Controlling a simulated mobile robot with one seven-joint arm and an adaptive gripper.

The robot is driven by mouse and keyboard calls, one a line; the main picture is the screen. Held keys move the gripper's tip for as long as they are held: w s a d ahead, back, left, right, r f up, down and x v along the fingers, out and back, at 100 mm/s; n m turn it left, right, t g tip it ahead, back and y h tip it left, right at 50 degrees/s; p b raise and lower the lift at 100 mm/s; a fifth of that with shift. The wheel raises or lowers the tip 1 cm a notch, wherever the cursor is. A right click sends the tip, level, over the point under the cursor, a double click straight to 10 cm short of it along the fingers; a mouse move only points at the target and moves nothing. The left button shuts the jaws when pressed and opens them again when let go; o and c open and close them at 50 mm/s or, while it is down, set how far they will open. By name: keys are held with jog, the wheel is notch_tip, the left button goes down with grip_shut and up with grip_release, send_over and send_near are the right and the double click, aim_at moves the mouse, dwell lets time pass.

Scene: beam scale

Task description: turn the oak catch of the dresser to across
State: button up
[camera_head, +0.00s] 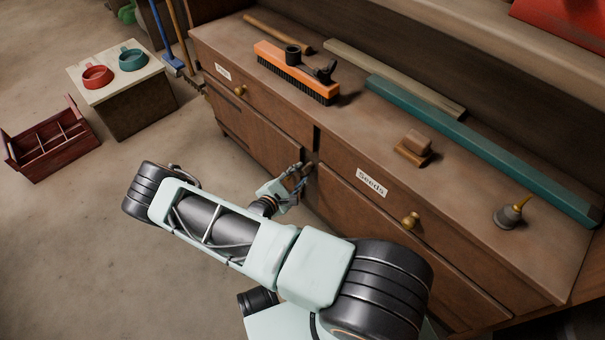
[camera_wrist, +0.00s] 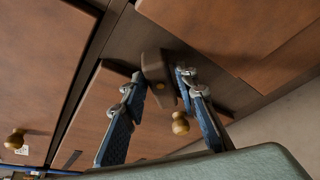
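The oak catch (camera_wrist: 154,66) is a small dark wooden block with a brass pin, on the dresser front. In the wrist view it lies slanted, its long side running from upper left to lower right. My gripper (camera_wrist: 159,76) is open, with its two blue-padded fingers apart and the catch between their tips. The right finger looks very close to the catch; whether it touches I cannot tell. In the head view my gripper (camera_head: 298,176) is at the dresser front (camera_head: 259,140), by the gap between the drawers, and mostly hides the catch.
Brass knobs (camera_wrist: 180,123) and (camera_head: 410,220) stick out from the dresser front. The dresser top holds an orange brush (camera_head: 297,72), a teal bar (camera_head: 480,145), a wooden block (camera_head: 414,147) and an oil can (camera_head: 510,213).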

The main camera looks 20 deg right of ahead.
jog(key=shift+x, duration=1)
jog(key=shift+c, duration=0.3)
grip_shut()
jog(key=m+t+p, duration=0.2)
jog(key=m, duration=0.1)
jog(key=m+t+h, duration=0.1)
jog(key=m+t, duration=0.1)
jog(key=m, duration=0.3)
